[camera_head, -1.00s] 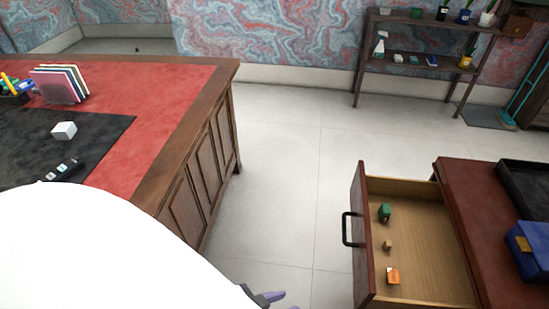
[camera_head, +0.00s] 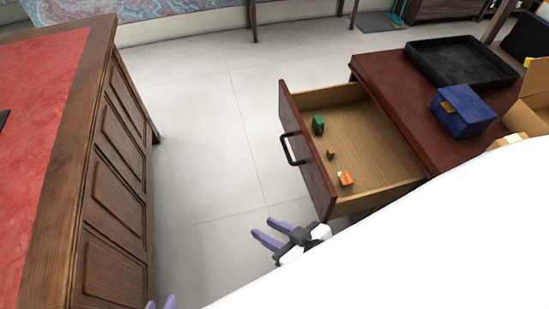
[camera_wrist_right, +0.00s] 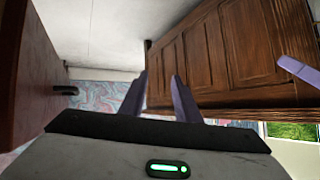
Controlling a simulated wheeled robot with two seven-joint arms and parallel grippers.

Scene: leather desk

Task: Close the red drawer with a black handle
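The red drawer (camera_head: 308,150) is pulled out from the dark red cabinet (camera_head: 415,120). Its black handle (camera_head: 288,149) is on the front panel, facing left. The drawer front also shows at the left of the right wrist view (camera_wrist_right: 28,85), with the handle (camera_wrist_right: 66,90) sticking out. My right gripper (camera_head: 262,230) is open and empty, below and slightly left of the drawer front in the picture, apart from the handle. Its spread purple fingers show in the right wrist view (camera_wrist_right: 158,95). My left gripper (camera_head: 160,304) is open at the bottom edge, mostly cut off.
A green item (camera_head: 318,125), a small brown block (camera_head: 331,155) and an orange-white item (camera_head: 345,178) lie inside the drawer. A black tray (camera_head: 462,62) and blue box (camera_head: 463,111) stand on the cabinet. A wooden desk (camera_head: 115,190) is at left; clear floor lies between.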

